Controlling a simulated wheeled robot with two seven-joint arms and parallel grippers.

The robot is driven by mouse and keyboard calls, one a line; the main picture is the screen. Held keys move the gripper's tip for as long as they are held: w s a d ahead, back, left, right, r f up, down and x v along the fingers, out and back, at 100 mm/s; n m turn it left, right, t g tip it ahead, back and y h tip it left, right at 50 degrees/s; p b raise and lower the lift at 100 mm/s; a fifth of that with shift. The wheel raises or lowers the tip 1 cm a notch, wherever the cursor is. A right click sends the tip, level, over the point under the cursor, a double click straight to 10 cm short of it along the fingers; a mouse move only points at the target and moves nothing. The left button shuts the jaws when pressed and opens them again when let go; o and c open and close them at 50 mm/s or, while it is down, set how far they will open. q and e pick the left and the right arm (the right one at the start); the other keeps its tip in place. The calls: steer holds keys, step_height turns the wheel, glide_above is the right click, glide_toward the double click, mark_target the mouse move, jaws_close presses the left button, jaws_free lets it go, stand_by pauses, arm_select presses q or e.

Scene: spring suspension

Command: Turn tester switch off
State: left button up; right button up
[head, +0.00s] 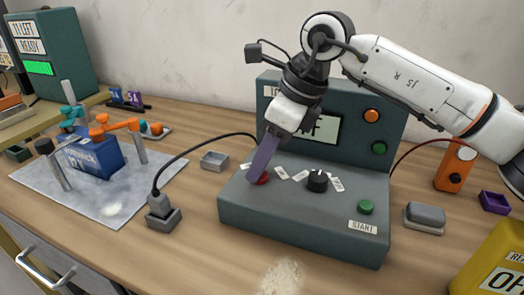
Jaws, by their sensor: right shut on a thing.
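The tester is a dark green box with a grey sloped panel (232,205) in the middle of the bench. A small red switch knob (262,180) sits at the panel's left, with a white label on each side. My right gripper (258,176) reaches down from above, its purple fingers slanting to the red knob and shut on it. The fingers hide most of the knob, so its setting cannot be read. A black pointed knob (317,180) and a green start button (365,207) are to its right. The arm partly covers the display (326,128), where "F" shows. My left gripper is out of view.
A black cable runs from the tester to a grey plug block (162,210). A grey mat (120,205) at left bears a blue block (92,158) and orange and teal clamps. A small grey tray (214,161), an orange box (455,168) and a yellow box (495,262) stand around.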

steer(key=shift+r+n+p, duration=0.25)
steer(key=shift+n+p, duration=0.05)
steer(key=shift+n, duration=0.2)
steer(key=shift+w+n+g+p, duration=0.1)
steer(key=shift+n+g+p, duration=0.55)
steer(key=shift+n, duration=0.35)
steer(key=shift+w+n+g+p, duration=0.1)
steer(key=shift+n+g+p, duration=0.35)
steer(key=shift+n+p, duration=0.65)
steer(key=shift+w+f+n+g+p, duration=0.1)
steer(key=shift+n+g+p, duration=0.5)
steer(key=shift+n, duration=0.9)
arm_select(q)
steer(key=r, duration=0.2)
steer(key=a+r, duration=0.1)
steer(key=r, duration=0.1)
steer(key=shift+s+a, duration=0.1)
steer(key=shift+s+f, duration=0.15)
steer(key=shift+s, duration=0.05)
arm_select(e)
steer(key=shift+n, duration=0.3)
steer(key=o, duration=0.9)
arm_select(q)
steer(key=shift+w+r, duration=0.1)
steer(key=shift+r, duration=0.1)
arm_select(e)
steer(key=shift+o, duration=0.7)
steer(key=shift+f, duration=0.1)
